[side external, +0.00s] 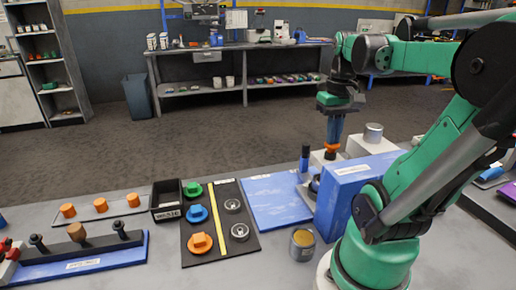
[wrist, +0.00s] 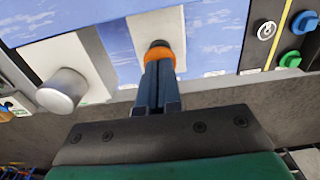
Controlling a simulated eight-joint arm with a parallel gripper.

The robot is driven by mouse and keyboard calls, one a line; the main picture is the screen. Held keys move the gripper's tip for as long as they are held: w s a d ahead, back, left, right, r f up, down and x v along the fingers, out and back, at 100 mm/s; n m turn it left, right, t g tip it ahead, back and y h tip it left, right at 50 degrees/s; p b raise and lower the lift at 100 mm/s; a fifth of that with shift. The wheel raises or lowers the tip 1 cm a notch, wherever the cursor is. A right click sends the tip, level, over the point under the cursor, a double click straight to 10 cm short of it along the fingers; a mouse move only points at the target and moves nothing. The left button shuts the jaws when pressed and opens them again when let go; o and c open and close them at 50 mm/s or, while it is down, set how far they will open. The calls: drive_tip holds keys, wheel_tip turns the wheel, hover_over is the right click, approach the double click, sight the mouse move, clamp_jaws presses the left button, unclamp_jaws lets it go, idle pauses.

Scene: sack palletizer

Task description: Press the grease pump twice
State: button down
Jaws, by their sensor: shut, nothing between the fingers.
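My gripper (side external: 334,138) points straight down with its fingers together and empty. It also shows in the wrist view (wrist: 160,72). Right at the fingertips is an orange ring-like part (side external: 331,148) with a dark round part below it, over a pale plate (wrist: 160,22). I take the orange part (wrist: 160,54) for the grease pump's head, but no readable label confirms it. The fingertips look to be at or on it. Whether it is pressed down I cannot tell. My fingers hide part of it.
A grey cylinder (side external: 373,132) on a pale block stands close to the right of my gripper. A dark blue upright handle (side external: 304,158) stands to its left. A blue block (side external: 352,188) is in front. Coloured knobs on a black board (side external: 221,245) lie farther left.

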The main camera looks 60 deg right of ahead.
drive_tip(key=shift+f, duration=0.7)
drive_tip(key=shift+r, duration=1.35)
drive_tip(key=shift+f, duration=0.15)
drive_tip(key=shift+f, duration=1.2)
drive_tip(key=shift+r, duration=1.35)
